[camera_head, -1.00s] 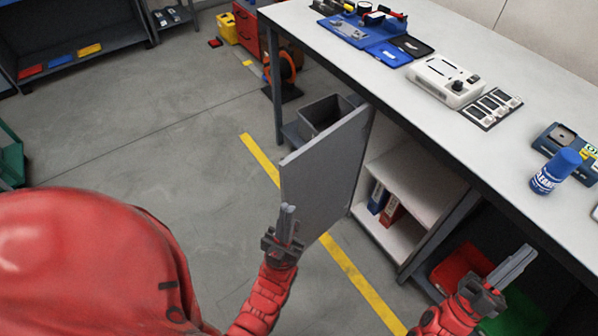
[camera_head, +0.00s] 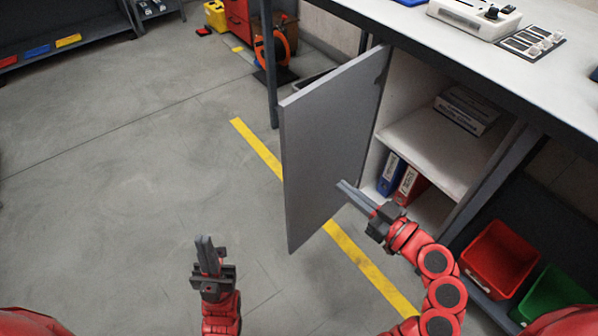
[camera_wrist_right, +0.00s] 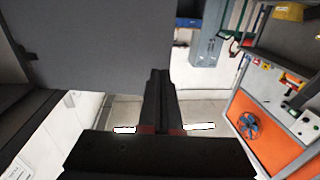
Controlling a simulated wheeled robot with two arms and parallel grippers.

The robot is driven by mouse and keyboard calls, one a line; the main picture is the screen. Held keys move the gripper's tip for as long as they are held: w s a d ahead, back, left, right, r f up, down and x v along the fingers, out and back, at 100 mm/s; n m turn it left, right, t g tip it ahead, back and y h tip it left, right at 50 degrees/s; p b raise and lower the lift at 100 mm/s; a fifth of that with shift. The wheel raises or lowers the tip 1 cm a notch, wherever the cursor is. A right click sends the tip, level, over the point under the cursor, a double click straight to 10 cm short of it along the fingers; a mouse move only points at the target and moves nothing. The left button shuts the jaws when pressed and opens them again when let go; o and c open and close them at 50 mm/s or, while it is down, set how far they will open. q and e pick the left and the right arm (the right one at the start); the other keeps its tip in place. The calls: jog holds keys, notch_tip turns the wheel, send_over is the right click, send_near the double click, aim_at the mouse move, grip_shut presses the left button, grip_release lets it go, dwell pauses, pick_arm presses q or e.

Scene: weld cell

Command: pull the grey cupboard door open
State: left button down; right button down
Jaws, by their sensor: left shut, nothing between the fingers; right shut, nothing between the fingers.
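The grey cupboard door (camera_head: 325,145) stands wide open on its hinge under the workbench, swung out toward the floor side. Inside the cupboard, a shelf (camera_head: 425,145) and binders (camera_head: 400,180) show. My right gripper (camera_head: 345,187) is shut and empty, its fingertips in front of the door's inner face near the lower hinge side; I cannot tell whether they touch it. In the right wrist view the door panel (camera_wrist_right: 100,50) fills the upper left, beside the shut fingers (camera_wrist_right: 160,75). My left gripper (camera_head: 204,241) is shut and empty over the floor, left of the door.
The white workbench top (camera_head: 410,30) runs above the cupboard, with a bench leg (camera_head: 268,70) behind the door. A red bin (camera_head: 497,257) and a green bin (camera_head: 555,295) sit right of the cupboard. Floor left of the door is clear, with a yellow line (camera_head: 255,150).

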send_near(289, 153)
jog(key=shift+n+y, duration=0.3)
jog(key=shift+n, duration=0.1)
jog(key=x, duration=0.6)
jog(key=shift+w+f, duration=0.15)
jog(key=shift+f, duration=0.05)
jog(key=shift+w+a, duration=0.15)
jog(key=shift+w, duration=0.15)
